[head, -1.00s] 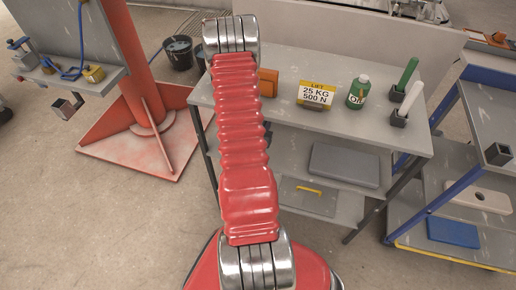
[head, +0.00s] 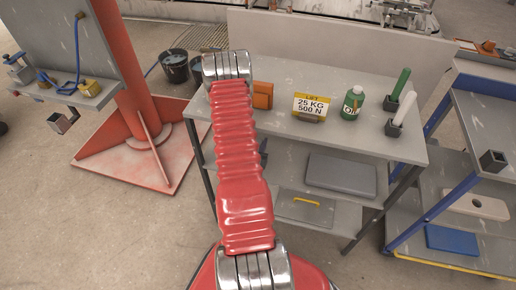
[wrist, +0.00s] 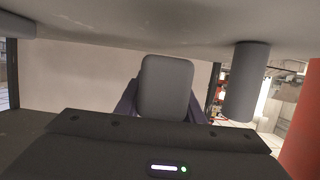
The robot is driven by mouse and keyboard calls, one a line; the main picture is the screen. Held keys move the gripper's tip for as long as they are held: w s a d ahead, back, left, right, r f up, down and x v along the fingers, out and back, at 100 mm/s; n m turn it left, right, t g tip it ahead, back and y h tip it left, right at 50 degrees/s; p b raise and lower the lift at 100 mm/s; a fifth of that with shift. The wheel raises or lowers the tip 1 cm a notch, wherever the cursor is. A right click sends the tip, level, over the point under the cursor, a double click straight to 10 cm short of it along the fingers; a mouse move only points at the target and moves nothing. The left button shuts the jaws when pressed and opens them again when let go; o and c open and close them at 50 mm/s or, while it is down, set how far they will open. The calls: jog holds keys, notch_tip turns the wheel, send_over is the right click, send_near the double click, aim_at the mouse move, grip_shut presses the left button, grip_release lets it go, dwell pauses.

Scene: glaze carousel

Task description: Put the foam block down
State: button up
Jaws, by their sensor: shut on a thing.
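In the wrist view a plain grey block with rounded corners, which I take to be the foam block (wrist: 166,88), sits between the dark fingers of my gripper (wrist: 165,103). My gripper is shut on it. Pale floor or wall lies behind it, and I cannot tell whether it touches any surface. In the head view my red arm reaches forward, and its far end hides the gripper and the block.
A grey workbench (head: 340,138) holds an orange block (head: 263,95), a yellow sign (head: 311,106), a green bottle (head: 352,103) and two upright rods. A red post (head: 140,80) stands left. A blue-framed rack (head: 460,150) stands right.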

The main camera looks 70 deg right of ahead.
jog(key=shift+f, duration=1.85)
jog(key=shift+f, duration=0.2)
jog(key=o, duration=1)
jog(key=shift+a, duration=0.15)
jog(key=v, duration=1.3)
jog(key=shift+s+a, duration=0.1)
jog(key=shift+a, duration=0.2)
